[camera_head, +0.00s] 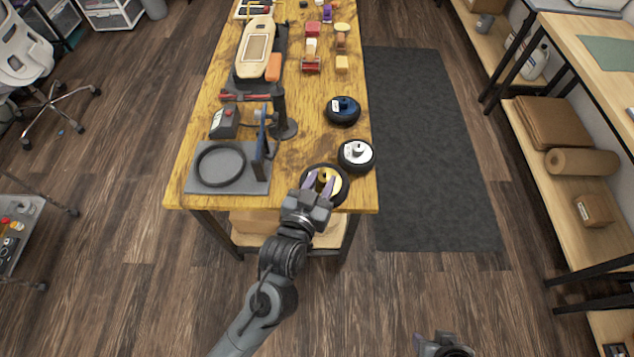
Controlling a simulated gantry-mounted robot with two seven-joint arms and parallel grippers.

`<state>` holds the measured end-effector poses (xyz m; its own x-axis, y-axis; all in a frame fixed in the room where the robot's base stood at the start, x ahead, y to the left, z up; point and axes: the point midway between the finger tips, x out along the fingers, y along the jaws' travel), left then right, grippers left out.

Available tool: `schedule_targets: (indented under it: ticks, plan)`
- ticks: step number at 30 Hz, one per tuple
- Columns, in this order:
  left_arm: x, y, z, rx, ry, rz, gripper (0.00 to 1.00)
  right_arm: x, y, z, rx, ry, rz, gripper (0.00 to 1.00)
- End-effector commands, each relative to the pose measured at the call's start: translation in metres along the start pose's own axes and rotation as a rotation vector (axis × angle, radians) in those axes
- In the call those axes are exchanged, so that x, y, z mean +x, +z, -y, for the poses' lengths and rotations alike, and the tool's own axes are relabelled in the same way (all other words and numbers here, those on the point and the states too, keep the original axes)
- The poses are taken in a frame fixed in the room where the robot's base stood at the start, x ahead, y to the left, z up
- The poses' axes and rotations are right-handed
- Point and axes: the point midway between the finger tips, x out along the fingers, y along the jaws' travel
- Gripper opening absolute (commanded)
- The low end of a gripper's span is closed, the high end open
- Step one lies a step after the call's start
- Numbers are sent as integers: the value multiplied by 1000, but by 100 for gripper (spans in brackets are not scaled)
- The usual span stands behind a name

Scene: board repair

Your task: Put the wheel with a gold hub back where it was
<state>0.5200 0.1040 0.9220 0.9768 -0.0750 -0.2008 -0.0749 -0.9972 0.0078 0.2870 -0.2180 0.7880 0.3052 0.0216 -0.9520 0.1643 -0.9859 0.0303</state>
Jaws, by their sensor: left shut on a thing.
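The wheel with a gold hub (336,188) is at the front right corner of the wooden table, with a dark tyre around a gold centre. My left gripper (320,180) reaches it from the front and is shut on its hub; the fingers and wrist cover part of the wheel. I cannot tell whether the wheel touches the tabletop. My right gripper (442,346) shows only partly at the bottom edge, far from the table, and its jaws are not clear.
A wheel with a white hub (357,154) lies just behind, and one with a blue hub (343,110) farther back. A grey plate (196,183) with a black ring (220,166) and an upright blue part (262,140) is to the left. Tools and small blocks fill the back.

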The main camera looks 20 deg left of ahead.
Motion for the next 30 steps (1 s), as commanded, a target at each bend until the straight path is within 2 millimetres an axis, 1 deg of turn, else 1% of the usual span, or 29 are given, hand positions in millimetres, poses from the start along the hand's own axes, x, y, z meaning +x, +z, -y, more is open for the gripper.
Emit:
schedule_targets:
  ticks: [1, 4, 6, 8, 11, 18, 21, 25, 30]
  plan:
    - [3, -4, -10, 0, 9, -5, 0, 2, 1, 0, 1, -1, 0, 47]
    - [6, -7, -22, 7, 21, -5, 0, 4, 1, 0, 2, -1, 0, 47]
    - [9, -7, -24, 11, 25, -6, 0, 6, 2, 0, 2, -1, 0, 47]
    - [12, -4, -21, 13, 26, -6, 0, 8, 2, 0, 2, -1, 0, 47]
    - [21, 4, -8, 16, 25, -5, 0, 14, 4, 0, 1, 0, 0, 47]
    - [48, 28, 37, 17, 25, -5, 0, 26, 8, -1, -5, 6, 1, 47]
    - [58, 35, 52, 16, 26, -5, 0, 29, 10, -2, -7, 7, 1, 47]
    - [67, 42, 66, 14, 27, -6, 0, 31, 10, -2, -7, 8, 1, 47]
    - [71, 46, 73, 13, 29, -5, 0, 32, 11, -2, -7, 8, 1, 47]
